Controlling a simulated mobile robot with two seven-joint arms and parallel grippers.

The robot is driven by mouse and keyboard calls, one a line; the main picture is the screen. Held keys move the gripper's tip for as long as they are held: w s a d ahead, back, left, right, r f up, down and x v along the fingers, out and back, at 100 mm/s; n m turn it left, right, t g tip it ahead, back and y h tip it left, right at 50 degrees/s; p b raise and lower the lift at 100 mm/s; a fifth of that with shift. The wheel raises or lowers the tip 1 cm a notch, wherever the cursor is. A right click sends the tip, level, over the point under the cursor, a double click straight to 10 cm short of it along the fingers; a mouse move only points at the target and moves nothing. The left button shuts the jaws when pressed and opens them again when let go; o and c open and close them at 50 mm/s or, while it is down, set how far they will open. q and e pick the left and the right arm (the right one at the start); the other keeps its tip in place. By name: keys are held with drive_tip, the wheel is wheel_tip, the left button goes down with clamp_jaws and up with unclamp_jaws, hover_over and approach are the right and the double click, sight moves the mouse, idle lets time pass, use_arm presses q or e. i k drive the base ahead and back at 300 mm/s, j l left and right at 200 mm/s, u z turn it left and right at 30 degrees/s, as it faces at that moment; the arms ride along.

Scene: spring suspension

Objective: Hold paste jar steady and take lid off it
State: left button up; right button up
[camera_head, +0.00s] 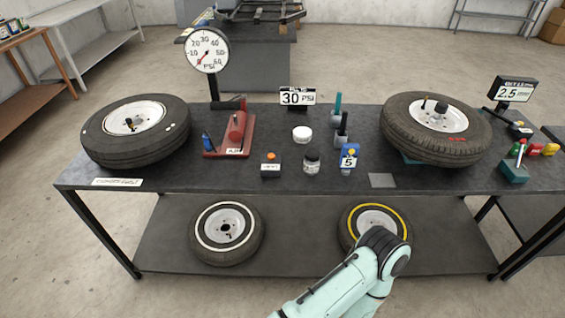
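Two small jar-like things stand near the middle of the bench top. One is a dark jar (312,165) with a pale band around it, close to the front. The other is a low white round container (302,134) behind it. I cannot tell for certain which one is the paste jar, or make out its lid clearly. A pale green arm of mine (345,284) reaches in from the bottom, in front of the bench. No gripper shows, and nothing touches either jar.
Two more tires lie on the lower shelf (300,245).

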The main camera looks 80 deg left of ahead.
sight(310, 168)
drive_tip(key=u, duration=2.45)
